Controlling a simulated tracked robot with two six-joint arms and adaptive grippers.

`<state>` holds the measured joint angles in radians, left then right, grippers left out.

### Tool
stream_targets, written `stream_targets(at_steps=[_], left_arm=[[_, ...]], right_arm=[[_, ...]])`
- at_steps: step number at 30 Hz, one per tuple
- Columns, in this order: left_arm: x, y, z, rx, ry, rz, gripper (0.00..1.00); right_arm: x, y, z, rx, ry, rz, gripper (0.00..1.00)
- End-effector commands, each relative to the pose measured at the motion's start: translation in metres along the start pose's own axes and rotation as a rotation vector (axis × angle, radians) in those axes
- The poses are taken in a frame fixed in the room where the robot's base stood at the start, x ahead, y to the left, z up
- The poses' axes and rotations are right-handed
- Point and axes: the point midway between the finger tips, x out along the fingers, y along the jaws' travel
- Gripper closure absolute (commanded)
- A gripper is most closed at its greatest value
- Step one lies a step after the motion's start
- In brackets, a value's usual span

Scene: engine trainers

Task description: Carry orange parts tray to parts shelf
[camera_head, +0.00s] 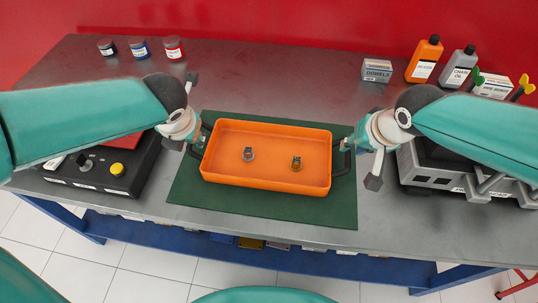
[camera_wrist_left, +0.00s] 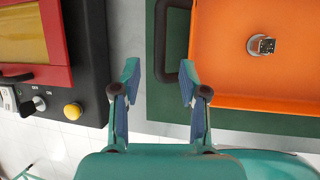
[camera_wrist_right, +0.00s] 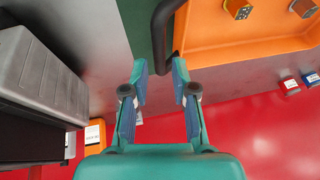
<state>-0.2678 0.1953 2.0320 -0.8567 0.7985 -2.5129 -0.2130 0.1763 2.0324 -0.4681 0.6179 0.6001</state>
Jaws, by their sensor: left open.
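The orange parts tray (camera_head: 265,186) sits flat on a green mat (camera_head: 195,190) on the grey bench. Two small fittings, one silver (camera_head: 249,154) and one brass (camera_head: 296,163), lie inside it. A black handle stands at each end. My left gripper (camera_wrist_left: 158,75) is open at the left handle (camera_wrist_left: 160,40), whose bar shows close to one finger. My right gripper (camera_wrist_right: 160,70) is open at the right handle (camera_wrist_right: 160,30), whose bar runs down toward the fingertips. I cannot tell whether either gripper touches its handle. I cannot make out the parts shelf for certain.
A black box with a yellow button (camera_head: 117,169) stands left of the mat. A grey-black unit (camera_head: 430,180) stands right of it. Three small jars (camera_head: 140,48), a dowels box (camera_head: 377,69) and bottles (camera_head: 424,60) line the back. The bench behind the tray is clear.

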Motion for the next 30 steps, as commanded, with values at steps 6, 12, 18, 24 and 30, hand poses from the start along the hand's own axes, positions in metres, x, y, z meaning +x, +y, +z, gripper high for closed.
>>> stream_targets(at_steps=[6, 12, 18, 24, 30], left_arm=[[0.033, 0.000, 0.000, 0.000, 0.003, 0.000, 0.57], [0.045, -0.001, 0.000, 0.000, 0.000, -0.001, 0.57], [0.046, -0.001, 0.000, 0.000, -0.001, -0.002, 0.57], [0.046, -0.001, 0.000, 0.000, -0.001, -0.001, 0.72], [0.045, -0.001, 0.000, 0.000, -0.001, -0.001, 1.00]], right_arm=[[0.033, 0.000, 0.000, 0.001, -0.002, 0.001, 0.73], [0.045, 0.000, 0.000, 0.001, 0.000, 0.000, 0.73], [0.046, 0.000, 0.000, 0.001, 0.001, -0.001, 0.73], [0.045, 0.000, 0.000, 0.001, 0.001, 0.000, 0.88], [0.045, 0.000, 0.000, 0.001, 0.001, 0.000, 1.00]])
